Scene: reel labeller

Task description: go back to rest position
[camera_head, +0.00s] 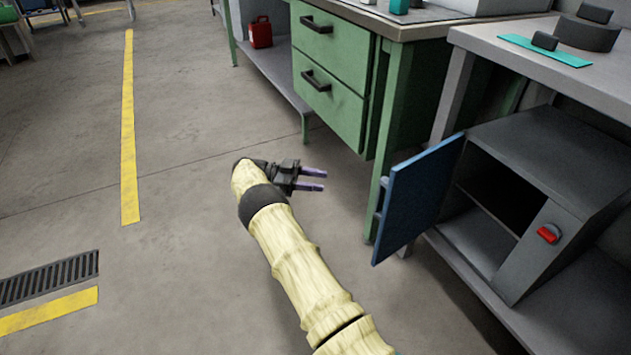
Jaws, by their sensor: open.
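My gripper (314,180) is at the end of my arm, out over the bare floor near the middle of the view. Its two dark purple-tipped fingers point right and stand apart, with nothing between them. The fingers are left of the open blue door (420,198) and clear of it. My arm reaches up from the bottom of the view in a pale yellow sleeve.
A grey cabinet (548,250) with a red switch (549,233) stands open at right under a grey table (560,65). A green drawer unit (330,95) stands behind my gripper. The floor (185,270) at left is clear, with yellow lines and a grate (50,277).

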